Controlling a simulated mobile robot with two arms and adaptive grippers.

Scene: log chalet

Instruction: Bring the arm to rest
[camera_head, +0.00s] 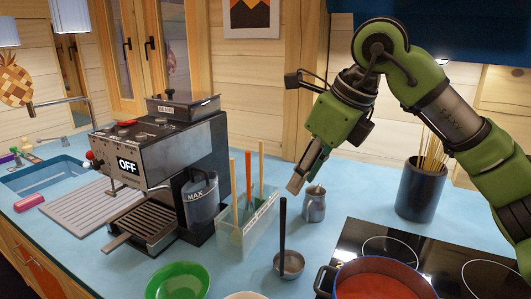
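My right arm is green and comes in from the right edge, bent high over the counter. Its gripper (297,184) points down and to the left, above the blue counter, close to a small metal jug (314,205) in the picture. The fingers show side-on and overlap, so I cannot tell whether they are open or shut. No held thing shows at the fingertips. My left gripper is not in view.
A coffee machine (150,150) reading OFF stands left. A clear utensil bin (247,228), a ladle (287,262) and a green bowl (178,282) are in front. A pot of red sauce (378,284) sits on the hob (440,258). A dark spaghetti holder (419,192) stands right.

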